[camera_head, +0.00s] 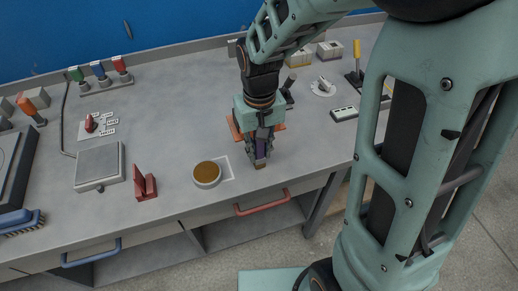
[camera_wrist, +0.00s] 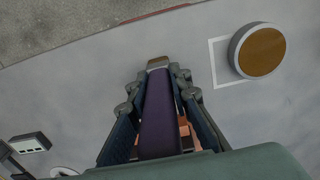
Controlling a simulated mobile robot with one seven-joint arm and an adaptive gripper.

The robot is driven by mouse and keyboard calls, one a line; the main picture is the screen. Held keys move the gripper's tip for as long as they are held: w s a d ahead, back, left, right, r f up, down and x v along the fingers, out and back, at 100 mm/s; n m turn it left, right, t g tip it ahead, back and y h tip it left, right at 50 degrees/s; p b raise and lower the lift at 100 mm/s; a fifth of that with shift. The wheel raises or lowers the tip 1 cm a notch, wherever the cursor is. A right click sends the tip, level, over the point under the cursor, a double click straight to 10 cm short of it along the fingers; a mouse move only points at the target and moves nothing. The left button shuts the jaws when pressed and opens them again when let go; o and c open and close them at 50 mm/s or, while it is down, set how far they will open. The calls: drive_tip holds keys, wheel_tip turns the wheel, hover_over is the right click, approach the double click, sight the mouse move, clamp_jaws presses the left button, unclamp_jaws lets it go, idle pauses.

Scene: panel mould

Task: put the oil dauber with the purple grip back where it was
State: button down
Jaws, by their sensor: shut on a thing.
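My gripper (camera_head: 260,156) points down over the front part of the bench and is shut on the oil dauber. The dauber's purple grip (camera_wrist: 160,115) lies between the two fingers in the wrist view, with a tan tip (camera_wrist: 157,63) beyond the fingertips. In the head view the purple grip (camera_head: 261,146) is mostly covered by the fingers. Whether the tip touches the bench is unclear. A round dish of brown oil (camera_head: 207,173) stands just left of the gripper and apart from it; it also shows in the wrist view (camera_wrist: 258,50).
A red bracket (camera_head: 145,187) stands left of the dish. An orange object (camera_head: 235,129) is partly hidden behind my gripper. A scale (camera_head: 99,167) is farther left. A dark-and-white block (camera_head: 344,114) and a yellow-handled tool (camera_head: 356,60) are right. The bench centre is clear.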

drive_tip(key=shift+f, duration=0.15)
drive_tip(key=c, duration=1.8)
unclamp_jaws()
drive_tip(key=shift+o, duration=0.2)
wheel_tip(320, 180, up, 12)
drive_tip(key=shift+r+p, duration=0.2)
drive_tip(key=shift+p, duration=0.35)
